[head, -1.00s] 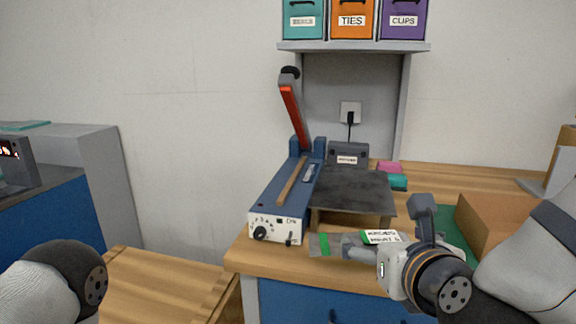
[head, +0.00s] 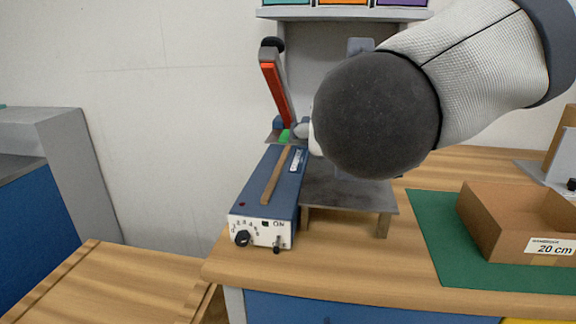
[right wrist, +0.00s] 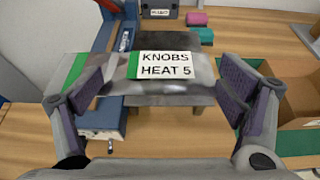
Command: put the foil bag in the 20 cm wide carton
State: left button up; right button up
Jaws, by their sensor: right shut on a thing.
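The foil bag, silver with green stripes and a label reading "KNOBS HEAT 5", shows in the right wrist view (right wrist: 150,90). My right gripper (right wrist: 164,88) is shut on it, one pad at each side. In the head view the gripper (head: 303,130) is mostly hidden behind my dark arm joint, and only the bag's end (head: 285,135) shows, in front of the sealer's raised lever. The open brown carton (head: 505,228) labelled "20 cm" stands on a green mat at the right, apart from the bag. My left gripper is out of view.
The blue sealer (head: 262,190) with a dial and raised red lever (head: 274,88) stands at the table's left. A dark low stand (head: 350,197) is beside it. The green mat (head: 440,225) has bare room left of the carton. Storage boxes stand on the shelf (head: 340,13).

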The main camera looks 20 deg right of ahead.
jog(key=x, duration=0.8)
send_over(337, 188)
notch_tip(337, 188, down, 6)
jog(key=shift+f, duration=0.2)
notch_tip(337, 188, down, 3)
jog(key=shift+r, duration=0.1)
jog(key=shift+f, duration=0.25)
jog(key=shift+f, duration=0.2)
jog(key=o, duration=1)
jog(key=shift+c, duration=0.2)
